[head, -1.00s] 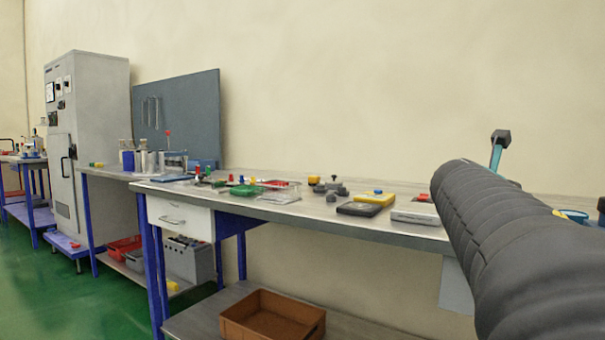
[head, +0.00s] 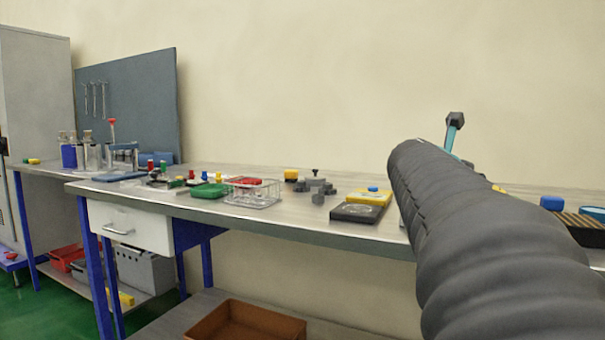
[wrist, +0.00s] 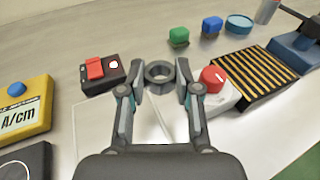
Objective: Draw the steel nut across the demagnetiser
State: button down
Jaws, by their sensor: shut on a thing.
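The steel nut (wrist: 160,82), a grey ring, sits between the fingertips of my gripper (wrist: 160,74) in the wrist view. My gripper is shut on it, above the bench and a pale flat sheet. To its right are a white box with a red knob (wrist: 214,77) and a black-and-yellow striped block (wrist: 250,80). To its left is a black box with a red rocker switch (wrist: 97,68). Nothing is labelled as the demagnetiser; the striped block may be it.
The yellow A/cm meter (wrist: 22,112) stands at the left in the wrist view. Green (wrist: 179,37) and blue (wrist: 212,26) blocks and a blue round dish (wrist: 239,22) stand behind. A wire basket (head: 252,194) is farther along the bench.

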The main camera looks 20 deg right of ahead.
jog(key=shift+f+b, duration=1.9)
jog(key=shift+f, duration=0.15)
jog(key=shift+w+a+r+b, duration=0.1)
jog(key=shift+w+a+b, duration=0.4)
jog(key=shift+w+a, duration=1.2)
jog(key=shift+w+a+f+b, duration=0.1)
jog(key=shift+w+a+b, duration=0.35)
jog(key=shift+w+a, duration=1.15)
jog(key=shift+w+a+r+b, duration=0.1)
jog(key=shift+w+a+b, duration=0.4)
jog(key=shift+w+a, duration=1.2)
jog(key=shift+w+a+r+p, duration=0.1)
jog(key=shift+w+r+p, duration=0.95)
jog(key=shift+p, duration=0.4)
jog(key=shift+s+r+p, duration=0.1)
jog(key=shift+r+p, duration=1.7)
jog(key=shift+p, duration=0.2)
jog(key=shift+r, duration=0.15)
